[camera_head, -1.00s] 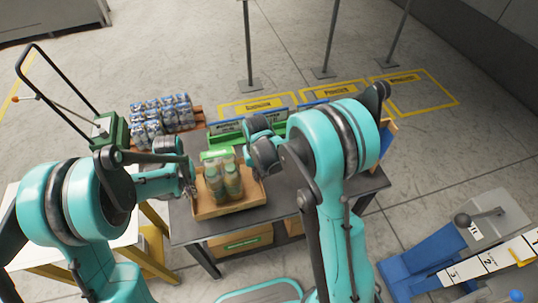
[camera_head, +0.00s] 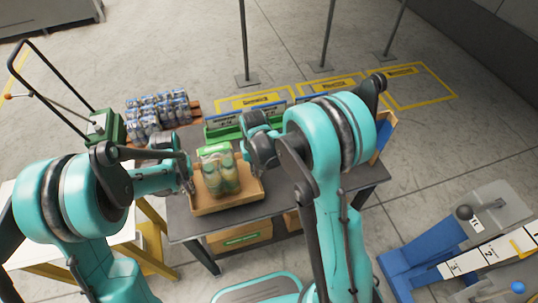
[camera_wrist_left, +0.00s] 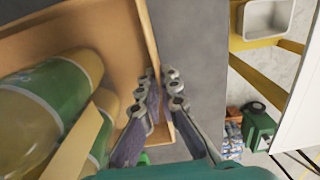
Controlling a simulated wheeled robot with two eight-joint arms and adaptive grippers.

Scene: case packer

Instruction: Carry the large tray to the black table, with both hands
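The large brown tray (camera_head: 228,207) is over the dark, nearly black table (camera_head: 290,203), with green-labelled bottles (camera_head: 222,180) inside it. Whether the tray touches the table is unclear. My left gripper (camera_head: 190,180) is at the tray's left wall. In the left wrist view, its fingers (camera_wrist_left: 162,78) converge on either side of the tray wall (camera_wrist_left: 148,38), and appear closed on it. My right gripper (camera_head: 248,165) is at the tray's right side; its fingertips are too hidden to judge. Bottles (camera_wrist_left: 40,105) lie close beside the left fingers in the wrist view.
A white-topped table (camera_head: 110,235) with a yellow frame is at left. A blue-based fixture (camera_head: 425,250) is at lower right. Boxes (camera_head: 240,240) sit below the dark table.

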